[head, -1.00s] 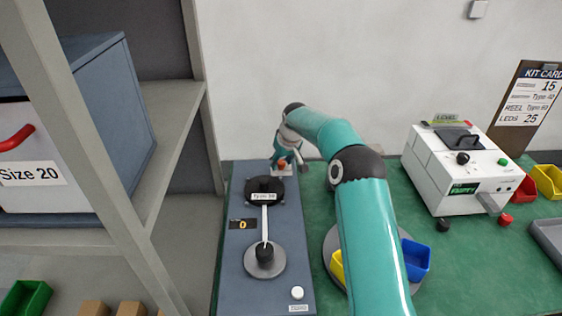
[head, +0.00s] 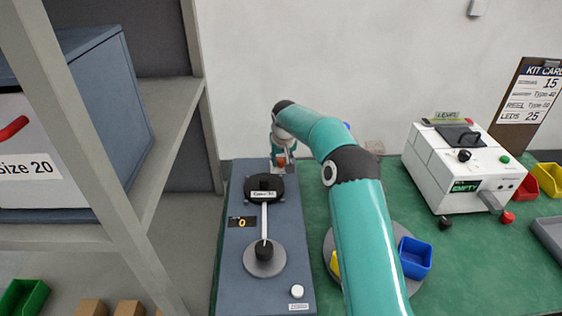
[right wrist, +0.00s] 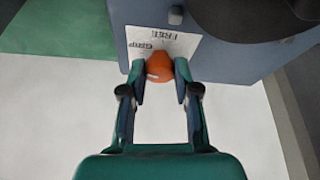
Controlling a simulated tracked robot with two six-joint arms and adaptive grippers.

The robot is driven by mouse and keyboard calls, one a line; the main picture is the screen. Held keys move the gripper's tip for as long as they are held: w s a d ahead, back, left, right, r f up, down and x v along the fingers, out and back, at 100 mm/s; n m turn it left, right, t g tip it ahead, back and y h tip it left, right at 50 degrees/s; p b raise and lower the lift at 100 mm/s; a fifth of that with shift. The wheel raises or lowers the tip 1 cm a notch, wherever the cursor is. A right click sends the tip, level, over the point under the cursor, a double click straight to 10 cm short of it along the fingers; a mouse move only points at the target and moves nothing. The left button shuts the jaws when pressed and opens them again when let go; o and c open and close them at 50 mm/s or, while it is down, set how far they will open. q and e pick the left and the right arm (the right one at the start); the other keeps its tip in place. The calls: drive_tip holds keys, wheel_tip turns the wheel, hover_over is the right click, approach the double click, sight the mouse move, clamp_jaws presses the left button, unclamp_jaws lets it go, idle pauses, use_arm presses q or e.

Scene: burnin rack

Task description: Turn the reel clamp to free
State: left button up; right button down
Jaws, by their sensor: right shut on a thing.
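The orange reel clamp knob (right wrist: 159,67) sits between the fingertips of my right gripper (right wrist: 160,72) in the right wrist view. The fingers are shut on it from both sides. A white label (right wrist: 160,43) with FREE and GRIP lies behind the knob, upside down in this view; I cannot tell which word the clamp points to. In the head view my right gripper (head: 283,155) is at the far end of the blue-grey reel unit (head: 236,265), just behind the black reel (head: 264,184). The knob is mostly hidden there. My left gripper is not in view.
A pale strip runs from the reel to a grey take-up disc (head: 265,263). A counter (head: 242,223) shows 0. A white tester (head: 465,165) and small bins (head: 414,257) stand on the green bench to the right. A grey shelf (head: 100,237) stands at left.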

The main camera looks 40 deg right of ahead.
drive_tip(key=shift+w+a+f+m+g, duration=0.15)
drive_tip(key=shift+m+g, duration=0.15)
drive_tip(key=shift+m, duration=0.6)
drive_tip(key=shift+m+g+h, duration=0.3)
drive_tip(key=shift+m+h, duration=0.2)
drive_tip(key=shift+m, duration=0.4)
drive_tip(key=m+p, duration=0.1)
drive_tip(key=m, duration=0.1)
drive_tip(key=shift+w+a+r+m+g+p, duration=0.1)
drive_tip(key=shift+w+r+m+g+p, duration=0.05)
drive_tip(key=shift+r+m+g+p, duration=0.2)
drive_tip(key=m+g+p, duration=0.1)
drive_tip(key=m+p, duration=0.1)
drive_tip(key=p, duration=0.1)
drive_tip(key=m+p, duration=0.2)
drive_tip(key=shift+w+g+h+p, duration=0.2)
drive_tip(key=shift+g+h+p, duration=0.15)
drive_tip(key=shift+h+p, duration=0.05)
drive_tip(key=shift+m+p, duration=0.35)
drive_tip(key=shift+p, duration=0.3)
drive_tip(key=shift+s+a+f+m+p, duration=0.1)
drive_tip(key=shift+f+m+p, duration=0.2)
drive_tip(key=shift+p, duration=0.15)
drive_tip(key=shift+g, duration=0.3)
drive_tip(key=c, duration=0.9)
unclamp_jaws()
drive_tip(key=shift+o, duration=0.2)
